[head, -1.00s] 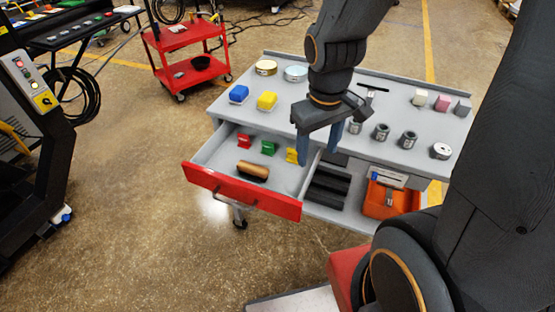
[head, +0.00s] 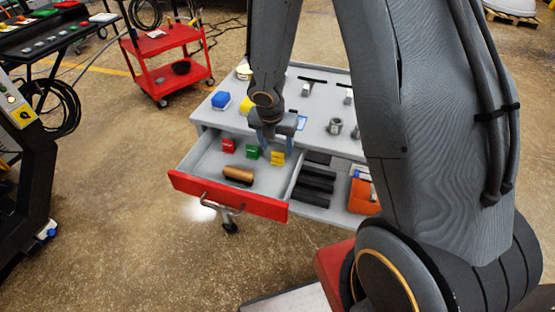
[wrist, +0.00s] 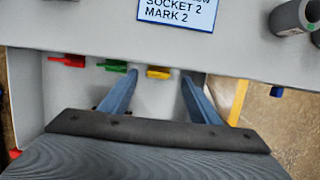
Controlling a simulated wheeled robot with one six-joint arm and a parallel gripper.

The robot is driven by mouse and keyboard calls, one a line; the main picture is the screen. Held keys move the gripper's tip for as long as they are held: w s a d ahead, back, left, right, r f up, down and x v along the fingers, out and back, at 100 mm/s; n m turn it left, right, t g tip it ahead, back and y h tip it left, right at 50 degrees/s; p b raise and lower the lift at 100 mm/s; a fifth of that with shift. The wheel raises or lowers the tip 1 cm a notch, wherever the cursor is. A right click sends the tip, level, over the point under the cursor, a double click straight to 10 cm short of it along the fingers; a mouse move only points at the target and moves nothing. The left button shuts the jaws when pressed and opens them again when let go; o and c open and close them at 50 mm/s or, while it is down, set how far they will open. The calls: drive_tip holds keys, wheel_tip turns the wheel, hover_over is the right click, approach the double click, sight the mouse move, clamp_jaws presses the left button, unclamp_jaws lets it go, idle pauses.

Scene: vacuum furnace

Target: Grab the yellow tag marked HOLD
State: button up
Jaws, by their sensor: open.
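The yellow tag (head: 277,158) stands in the open red-fronted drawer (head: 228,194), at the right of a row with a green tag (head: 252,152) and a red tag (head: 228,146). Its HOLD marking is not readable here. My gripper (head: 265,143) is over the back of the drawer, close to the green and yellow tags. In the wrist view the yellow tag (wrist: 158,73) shows between the two blue fingertips, beyond my open, empty gripper (wrist: 159,84). I cannot tell the gap in depth. The green tag (wrist: 112,66) lies just left of the left fingertip.
A dark-and-tan roller-shaped item (head: 238,174) lies in the drawer's front. The grey cart top (head: 314,108) overhangs the drawer's back, with a blue block (head: 221,100), a grey cup (head: 335,127) and a printed label (wrist: 178,10). An orange bin (head: 362,196) sits right, below.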

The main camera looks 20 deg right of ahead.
sight(277, 153)
drive_tip(key=b+x, duration=0.1)
drive_tip(key=x, duration=0.4)
drive_tip(key=shift+w+f+b, duration=0.15)
drive_tip(key=shift+f+b, duration=0.2)
drive_tip(key=shift+b, duration=0.05)
drive_tip(key=c, duration=1.1)
